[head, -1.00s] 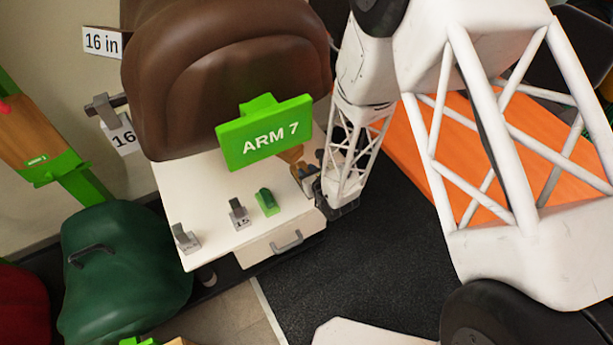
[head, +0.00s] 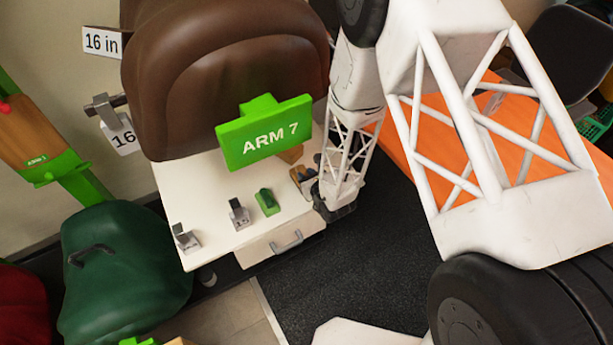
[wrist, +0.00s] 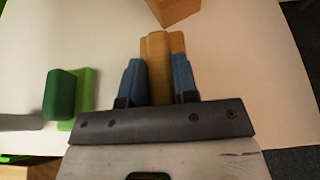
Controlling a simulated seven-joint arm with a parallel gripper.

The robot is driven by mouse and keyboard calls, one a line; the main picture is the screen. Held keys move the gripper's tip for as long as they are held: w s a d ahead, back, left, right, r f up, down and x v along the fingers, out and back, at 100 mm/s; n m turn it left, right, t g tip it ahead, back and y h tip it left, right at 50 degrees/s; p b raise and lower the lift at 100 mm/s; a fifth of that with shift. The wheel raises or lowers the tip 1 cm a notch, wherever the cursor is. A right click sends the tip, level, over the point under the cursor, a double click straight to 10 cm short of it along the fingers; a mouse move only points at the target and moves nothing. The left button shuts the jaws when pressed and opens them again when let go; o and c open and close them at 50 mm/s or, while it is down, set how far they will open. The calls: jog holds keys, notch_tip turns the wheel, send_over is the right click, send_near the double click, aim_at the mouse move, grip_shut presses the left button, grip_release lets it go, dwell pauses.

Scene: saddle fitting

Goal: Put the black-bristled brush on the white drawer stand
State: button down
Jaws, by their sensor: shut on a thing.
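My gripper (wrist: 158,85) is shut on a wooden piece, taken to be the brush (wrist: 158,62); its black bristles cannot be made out. The brush's tan wood shows between the blue fingers in the wrist view. In the head view, my gripper (head: 308,177) is at the right edge of the white drawer stand (head: 188,192), and the brush is mostly hidden by it. The stand's white top (wrist: 235,50) lies beneath the brush in the wrist view. I cannot tell whether the brush touches it.
A brown saddle (head: 215,75) and a green ARM 7 sign (head: 264,132) rise over the stand. A wooden block (wrist: 174,10) is just beyond the brush. A green clamp-like piece (head: 266,202) and grey number holders (head: 238,213) stand near the front edge.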

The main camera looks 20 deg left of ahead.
jog(key=shift+f, duration=0.25)
jog(key=c, duration=0.9)
grip_release()
jog(key=shift+r, duration=0.15)
jog(key=shift+v, duration=6)
